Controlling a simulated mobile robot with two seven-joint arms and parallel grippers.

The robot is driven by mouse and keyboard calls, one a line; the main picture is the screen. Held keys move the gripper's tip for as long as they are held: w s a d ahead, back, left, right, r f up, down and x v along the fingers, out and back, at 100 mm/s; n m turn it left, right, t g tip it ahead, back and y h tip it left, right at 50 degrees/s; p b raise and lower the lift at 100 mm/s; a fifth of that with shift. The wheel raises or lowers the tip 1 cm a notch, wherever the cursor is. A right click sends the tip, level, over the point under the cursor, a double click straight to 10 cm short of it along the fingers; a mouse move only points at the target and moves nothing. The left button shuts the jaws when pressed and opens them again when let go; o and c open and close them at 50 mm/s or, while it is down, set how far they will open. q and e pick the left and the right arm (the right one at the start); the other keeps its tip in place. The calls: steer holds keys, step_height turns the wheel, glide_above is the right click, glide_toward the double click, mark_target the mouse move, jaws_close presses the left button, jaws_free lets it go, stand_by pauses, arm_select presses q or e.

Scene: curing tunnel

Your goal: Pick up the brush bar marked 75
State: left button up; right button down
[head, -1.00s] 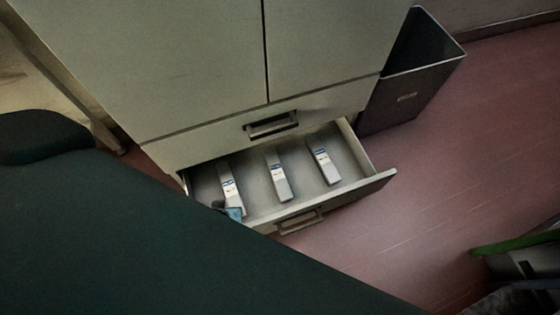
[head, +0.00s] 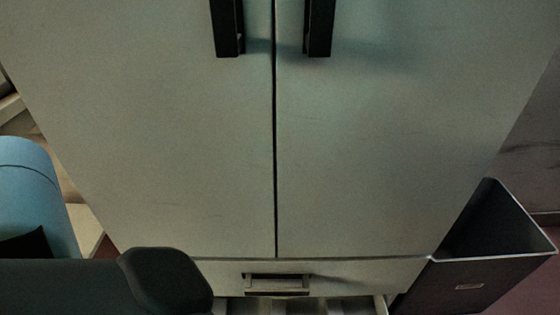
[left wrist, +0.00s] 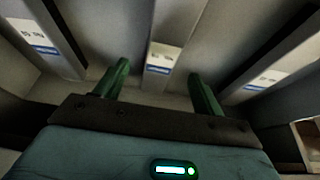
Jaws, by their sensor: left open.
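In the left wrist view, three grey brush bars with white-and-blue labels lie side by side in the open drawer: a left bar (left wrist: 52,32), a middle bar (left wrist: 173,32) and a right bar (left wrist: 273,62). The label print is too small and tilted to read surely, so I cannot tell which is marked 75. My left gripper (left wrist: 159,72) is open and empty, with its green fingers on either side of the middle bar's near part. I cannot tell how far above the bar they are. The right gripper is out of view.
The open drawer (head: 380,304) is mostly cut off at the bottom of the head view. A dark bin (head: 480,270) stands at the right.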

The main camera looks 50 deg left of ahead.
arm_select(q)
steer(key=shift+w+a+f, duration=0.1)
steer(key=shift+a+f, duration=0.05)
steer(key=shift+f, duration=0.45)
steer(key=shift+f+b, duration=0.2)
steer(key=shift+b, duration=0.1)
steer(key=b+x, duration=0.2)
steer(key=x, duration=0.2)
steer(key=shift+f+b, duration=0.15)
steer(key=shift+b, duration=0.25)
steer(key=shift+a+f, duration=0.1)
steer(key=shift+f, duration=0.2)
steer(key=shift+r, duration=0.1)
steer(key=shift+c, duration=0.3)
steer(key=c, duration=1.2)
